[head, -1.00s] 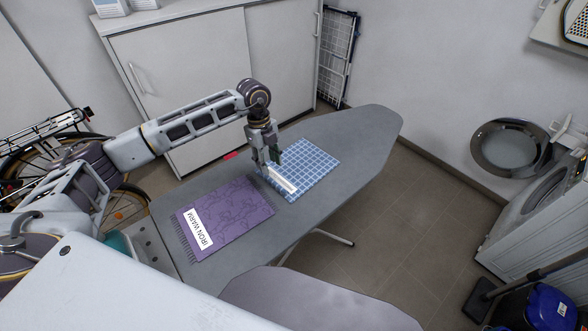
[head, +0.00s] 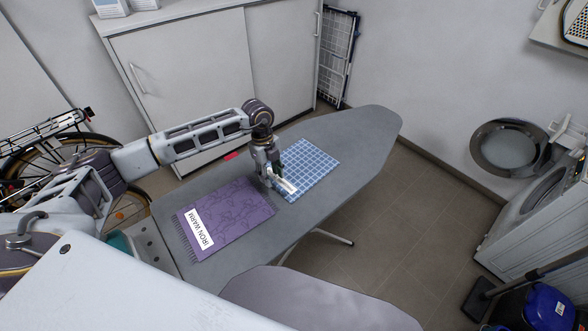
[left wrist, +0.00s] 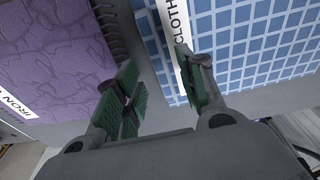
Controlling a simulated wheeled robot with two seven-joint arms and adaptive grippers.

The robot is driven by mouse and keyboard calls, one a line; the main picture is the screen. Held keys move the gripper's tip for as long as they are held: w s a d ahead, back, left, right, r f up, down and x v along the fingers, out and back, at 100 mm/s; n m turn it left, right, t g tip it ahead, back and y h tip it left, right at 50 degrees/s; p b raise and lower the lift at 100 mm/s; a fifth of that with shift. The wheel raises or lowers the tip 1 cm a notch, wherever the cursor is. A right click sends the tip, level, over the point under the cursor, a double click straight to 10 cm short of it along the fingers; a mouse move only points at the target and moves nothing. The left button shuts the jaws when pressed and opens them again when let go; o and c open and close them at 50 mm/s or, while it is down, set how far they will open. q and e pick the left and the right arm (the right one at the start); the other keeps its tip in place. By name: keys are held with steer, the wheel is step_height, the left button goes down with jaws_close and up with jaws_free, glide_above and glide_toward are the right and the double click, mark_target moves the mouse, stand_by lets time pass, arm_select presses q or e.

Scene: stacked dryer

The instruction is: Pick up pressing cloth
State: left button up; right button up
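The pressing cloth (head: 316,160) is a blue checked cloth with a white label, lying flat on the ironing board (head: 366,135). In the left wrist view the cloth (left wrist: 250,45) fills the upper right, and its label shows the letters "CLOTH". My left gripper (head: 274,182) is over the cloth's left edge, close to the label. In the left wrist view the gripper (left wrist: 161,92) is open with nothing between its fingers. One finger overlaps the label and cloth; the other is near the gap beside the purple cloth. I cannot tell whether the fingers touch the cloth. My right gripper is not in view.
A purple patterned cloth (head: 240,212) labelled "IRON WARM" lies on the board to the left, close to the checked cloth. The board's right end is bare. A white cabinet (head: 200,70) stands behind, and a washing machine (head: 540,210) is at the right.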

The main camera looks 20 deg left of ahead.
arm_select(q)
steer(key=shift+s+d+f, duration=0.1)
steer(key=shift+d+f, duration=0.05)
steer(key=shift+f, duration=0.95)
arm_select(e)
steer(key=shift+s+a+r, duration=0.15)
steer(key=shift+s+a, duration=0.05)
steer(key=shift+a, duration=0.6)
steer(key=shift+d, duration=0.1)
arm_select(q)
steer(key=shift+c, duration=0.5)
jaws_close()
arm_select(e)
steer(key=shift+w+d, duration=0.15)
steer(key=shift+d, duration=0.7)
